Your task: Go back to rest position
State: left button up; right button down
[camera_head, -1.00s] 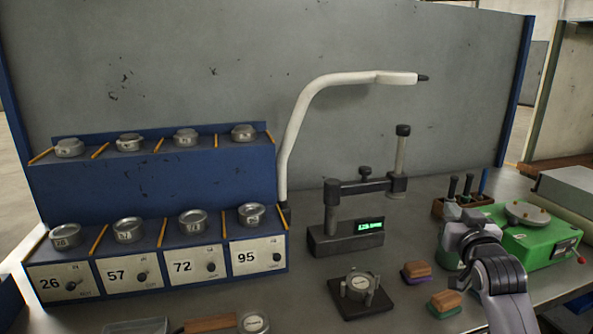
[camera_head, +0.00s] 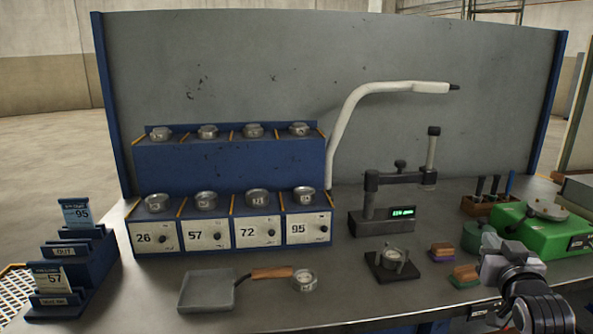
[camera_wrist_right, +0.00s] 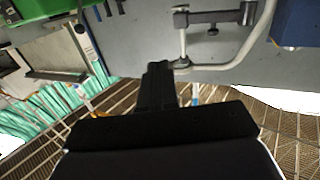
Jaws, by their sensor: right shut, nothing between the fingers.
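My right gripper (camera_head: 500,264) is at the lower right in the head view, in front of the green machine (camera_head: 550,232) and right of the brushes. In the right wrist view its dark fingers (camera_wrist_right: 158,84) are together with nothing between them. My left gripper is in neither view.
A blue rack (camera_head: 230,170) with metal cups and numbered panels stands on the bench. A gauge stand (camera_head: 385,220), a round fixture (camera_head: 392,264), two brushes (camera_head: 464,275) and a scoop (camera_head: 208,291) are near my right arm or left of it. A blue card holder (camera_head: 90,265) is far left.

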jog(key=s+a+f+n+g+y, duration=0.1)
jog(key=s+a+f, duration=0.15)
jog(key=f, duration=0.45)
jog(key=s+a+f+n+g+y, duration=0.1)
jog(key=a+f+y, duration=0.15)
jog(key=f, duration=0.35)
jog(key=s+a+f+n+g+y, duration=0.1)
jog(key=s+a+f, duration=0.4)
jog(key=s, duration=0.3)
jog(key=s+a+f+n+g+y, duration=0.1)
jog(key=s+a+f+g, duration=0.1)
jog(key=s+a+f, duration=0.3)
jog(key=s+a+f+n+g+y, duration=0.1)
jog(key=s+a+f, duration=0.5)
jog(key=s+f, duration=0.3)
jog(key=shift+s+f+g, duration=0.15)
jog(key=shift+s+g, duration=0.15)
jog(key=shift+s, duration=0.75)
